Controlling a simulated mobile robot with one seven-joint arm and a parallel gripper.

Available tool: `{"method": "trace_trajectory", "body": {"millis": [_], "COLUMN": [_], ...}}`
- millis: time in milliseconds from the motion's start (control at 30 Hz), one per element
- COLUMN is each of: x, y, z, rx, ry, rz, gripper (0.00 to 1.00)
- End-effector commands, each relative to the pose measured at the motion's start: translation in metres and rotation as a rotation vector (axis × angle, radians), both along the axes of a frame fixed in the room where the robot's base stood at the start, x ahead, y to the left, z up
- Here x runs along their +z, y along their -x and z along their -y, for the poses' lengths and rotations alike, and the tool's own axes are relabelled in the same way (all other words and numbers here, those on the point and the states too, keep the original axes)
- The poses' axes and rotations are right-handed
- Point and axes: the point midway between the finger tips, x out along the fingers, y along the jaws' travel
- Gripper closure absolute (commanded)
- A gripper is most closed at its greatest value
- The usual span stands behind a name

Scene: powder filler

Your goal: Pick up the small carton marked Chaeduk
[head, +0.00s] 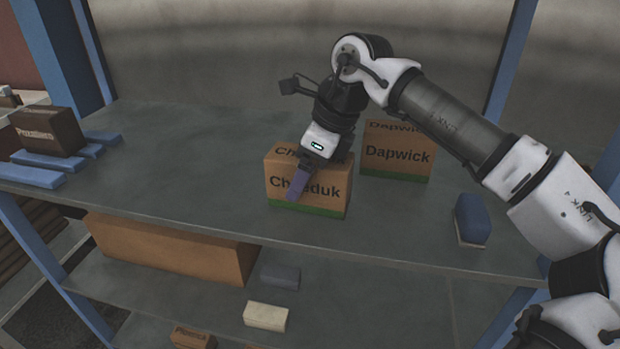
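The small carton marked Chaeduk (327,195) is a brown box with a green band along its bottom edge. It sits upright on the grey upper shelf (200,150). My gripper (308,178) points down over it from above. One finger lies in front of the carton's front face and covers part of the lettering. The other finger is hidden, so I cannot tell whether the fingers press on the carton or stand apart from it.
A similar carton marked Dapwick (397,156) stands close behind to the right. A dark brown box (48,132) sits on blue slats at left. The shelf left of the Chaeduk carton is clear.

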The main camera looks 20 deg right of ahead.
Motion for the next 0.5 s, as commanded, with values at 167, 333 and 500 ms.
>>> {"method": "trace_trajectory", "body": {"millis": [167,333,500], "x": [-0.0003,-0.0027,-0.0046], "y": [0.0000,0.0000,0.0000], "z": [0.0000,0.0000,-0.0001], "rx": [0.000,0.000,0.001], "ry": [0.000,-0.001,-0.001], "rz": [0.000,0.001,0.001], "gripper": [0.15,0.15,0.15]}}
